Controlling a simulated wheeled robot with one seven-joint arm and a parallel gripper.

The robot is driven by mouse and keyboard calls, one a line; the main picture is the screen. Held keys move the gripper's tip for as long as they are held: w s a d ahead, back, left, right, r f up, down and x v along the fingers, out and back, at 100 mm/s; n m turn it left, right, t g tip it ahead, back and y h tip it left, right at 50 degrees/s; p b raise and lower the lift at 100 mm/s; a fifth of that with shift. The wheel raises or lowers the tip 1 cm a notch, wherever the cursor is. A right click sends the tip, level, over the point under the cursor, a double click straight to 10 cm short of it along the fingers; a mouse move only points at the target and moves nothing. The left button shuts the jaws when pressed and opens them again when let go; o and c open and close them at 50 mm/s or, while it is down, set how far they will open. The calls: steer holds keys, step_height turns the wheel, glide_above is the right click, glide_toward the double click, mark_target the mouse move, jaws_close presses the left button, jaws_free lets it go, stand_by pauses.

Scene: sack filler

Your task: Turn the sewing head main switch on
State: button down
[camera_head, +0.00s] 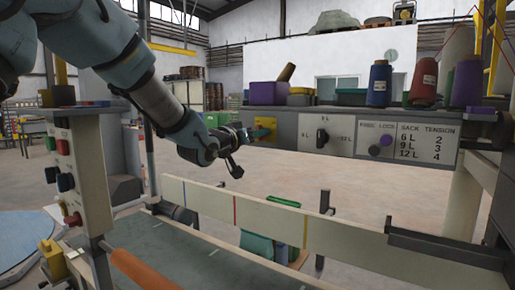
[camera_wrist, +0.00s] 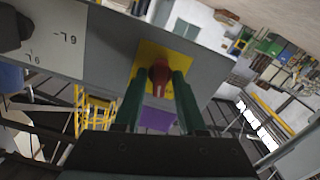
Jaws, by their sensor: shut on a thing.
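A red rotary switch (camera_wrist: 160,76) on a square yellow plate (camera_wrist: 151,58) is mounted on the left end of the grey panel (camera_head: 285,129). No on or off marking is readable, so I cannot tell its setting. My gripper (camera_wrist: 161,82) has its two green fingers on either side of the red knob, shut on it. In the head view, my gripper (camera_head: 264,130) reaches the panel's left end from the left. There, the gripper mostly hides the switch.
Thread cones (camera_head: 378,84) and bins (camera_head: 268,93) stand above the panel. A button box (camera_head: 66,170) stands at left. A cream rail (camera_head: 270,217) runs below.

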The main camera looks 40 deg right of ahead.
steer(key=m+b, duration=1.1)
steer(key=b, duration=0.1)
steer(key=shift+m, duration=0.4)
stand_by(0.3)
steer(key=c, duration=0.8)
jaws_free()
steer(key=v, duration=1)
steer(key=shift+a, duration=0.4)
